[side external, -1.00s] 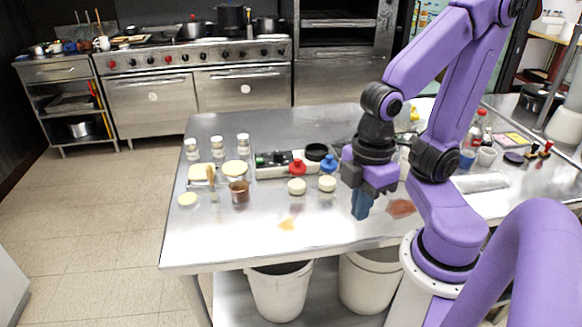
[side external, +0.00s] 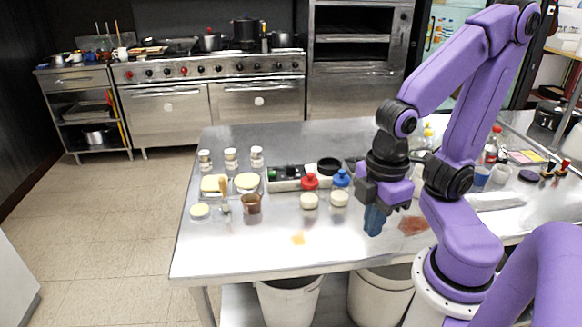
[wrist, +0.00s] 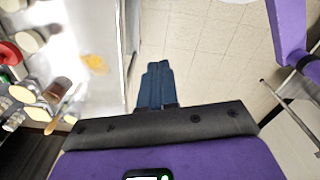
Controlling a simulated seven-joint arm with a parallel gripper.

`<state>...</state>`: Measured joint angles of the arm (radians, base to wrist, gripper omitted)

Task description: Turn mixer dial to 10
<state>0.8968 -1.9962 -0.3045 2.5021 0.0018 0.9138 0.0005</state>
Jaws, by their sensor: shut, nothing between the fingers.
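I cannot make out a mixer or a numbered dial with certainty in either view. A pale rectangular box (side external: 285,185) with dark and green parts on top sits at the middle of the steel table; it is too small to tell what it is. My gripper (side external: 374,222) hangs over the table's front part, to the right of the blue-capped bottle (side external: 341,179). Its blue fingers are closed together and empty. In the wrist view the closed fingers (wrist: 157,75) have tiled floor and the table edge beyond them.
A red-capped bottle (side external: 310,181), pale round pots and a brown cup (side external: 251,204) stand left of my gripper. A reddish patch (side external: 413,225) lies right of it. The steel table (side external: 225,250) is mostly clear at front left. A stove (side external: 210,90) with knobs stands behind.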

